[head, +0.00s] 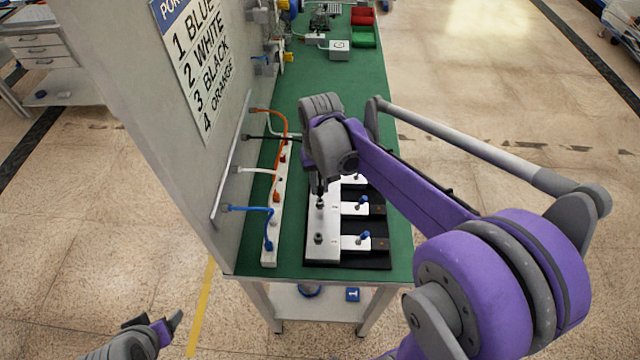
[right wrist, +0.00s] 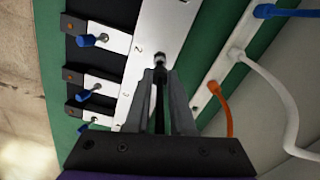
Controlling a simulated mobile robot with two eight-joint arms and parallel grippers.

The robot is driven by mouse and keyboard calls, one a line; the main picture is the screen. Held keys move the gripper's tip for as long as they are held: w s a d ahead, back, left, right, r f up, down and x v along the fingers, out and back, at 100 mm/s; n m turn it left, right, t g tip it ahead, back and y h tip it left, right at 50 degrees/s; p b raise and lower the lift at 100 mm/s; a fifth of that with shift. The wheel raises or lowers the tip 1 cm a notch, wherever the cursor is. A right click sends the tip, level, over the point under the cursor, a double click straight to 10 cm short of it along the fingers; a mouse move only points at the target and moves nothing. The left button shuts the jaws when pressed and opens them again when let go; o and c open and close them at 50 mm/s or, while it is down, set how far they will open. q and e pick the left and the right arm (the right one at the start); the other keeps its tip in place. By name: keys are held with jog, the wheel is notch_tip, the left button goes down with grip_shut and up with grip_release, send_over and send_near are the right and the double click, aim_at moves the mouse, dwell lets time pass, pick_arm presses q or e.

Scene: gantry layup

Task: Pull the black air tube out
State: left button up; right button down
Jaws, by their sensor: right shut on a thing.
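The black air tube (head: 265,138) leaves the back wall in the head view and passes behind my right arm. My right gripper (head: 320,188) points down over the white plate with fittings. In the right wrist view the fingers (right wrist: 160,78) are closed around a dark, slim piece that appears to be the black tube (right wrist: 160,105). Its end is at or just above a round metal fitting (right wrist: 159,57) beside the number 2. I cannot tell whether it is seated there. My left gripper (head: 155,322) is low at the left, away from the bench, its fingers unclear.
An orange tube (head: 283,118), a white tube (head: 255,170) and a blue tube (head: 245,210) run from the wall to a white strip (head: 269,258). Blue-tipped clamps (head: 364,237) line the black base. A sign lists port colours. Red and green bins (head: 363,38) stand far back.

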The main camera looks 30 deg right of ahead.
aim_at(320, 182)
dwell(0.3)
jog(key=shift+r+p, duration=0.75)
jog(key=shift+r, duration=1.05)
pick_arm(q)
jog(key=shift+w+r, duration=0.3)
jog(key=shift+r, duration=0.3)
jog(key=shift+w+r, duration=0.3)
jog(key=shift+r, duration=0.25)
